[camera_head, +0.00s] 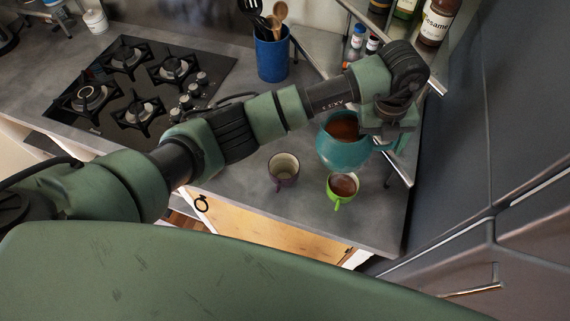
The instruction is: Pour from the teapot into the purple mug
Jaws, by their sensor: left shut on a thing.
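The teal teapot (340,158) is open at the top and shows brown liquid inside. My left gripper (386,132) is shut on the teapot at its right side, seemingly at the handle; the fingertips are partly hidden. The teapot looks held above the counter, behind the mugs. The purple mug (283,181) stands upright on the counter, left of and nearer than the teapot; I see no dark liquid in it, only a pale inside. My right gripper is not in view.
A green mug (341,194) with brown liquid stands right of the purple mug, close below the teapot. A blue utensil holder (272,58), a gas hob (135,85) and a shelf with bottles (437,22) lie farther back. Tall dark cabinet doors (500,130) bound the right.

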